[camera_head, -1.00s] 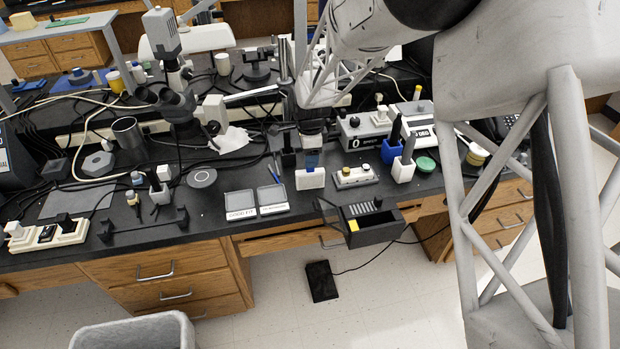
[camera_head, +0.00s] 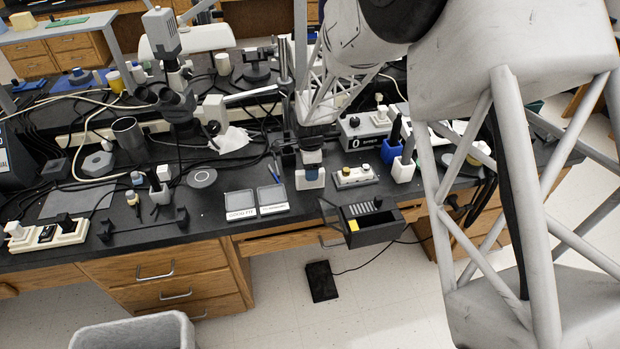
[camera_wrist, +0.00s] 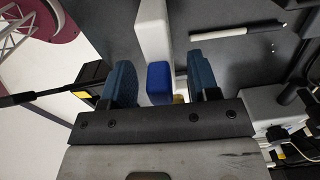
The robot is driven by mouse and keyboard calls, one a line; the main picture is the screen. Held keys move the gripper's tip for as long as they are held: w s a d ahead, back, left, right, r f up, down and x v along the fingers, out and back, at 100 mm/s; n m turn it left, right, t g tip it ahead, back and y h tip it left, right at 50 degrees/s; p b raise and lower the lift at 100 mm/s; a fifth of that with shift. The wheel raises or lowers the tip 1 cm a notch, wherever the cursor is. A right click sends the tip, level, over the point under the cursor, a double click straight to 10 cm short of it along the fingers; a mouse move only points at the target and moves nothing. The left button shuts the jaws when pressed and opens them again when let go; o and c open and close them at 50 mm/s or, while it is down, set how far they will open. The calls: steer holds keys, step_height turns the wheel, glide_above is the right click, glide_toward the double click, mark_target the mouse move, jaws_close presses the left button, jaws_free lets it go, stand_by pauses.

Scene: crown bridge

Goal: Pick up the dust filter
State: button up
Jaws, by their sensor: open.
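My gripper (camera_head: 312,160) hangs over the front part of the black bench, close above a small white block (camera_head: 310,180). In the wrist view its two blue fingers (camera_wrist: 160,85) are apart. A bright blue block (camera_wrist: 158,84) shows between them, with a gap on each side, at the end of the long white block (camera_wrist: 153,30). No label shows on the blue block, so I cannot tell for certain that it is the dust filter. The gripper hides much of this spot in the head view.
A white holder (camera_head: 403,170) and a blue holder (camera_head: 391,152) are further right. Two flat trays (camera_head: 241,201) lie to the left. An open black drawer box (camera_head: 375,233) juts past the bench front.

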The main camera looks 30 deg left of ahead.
steer(key=shift+f, duration=0.25)
steer(key=shift+c, duration=0.3)
jaws_close()
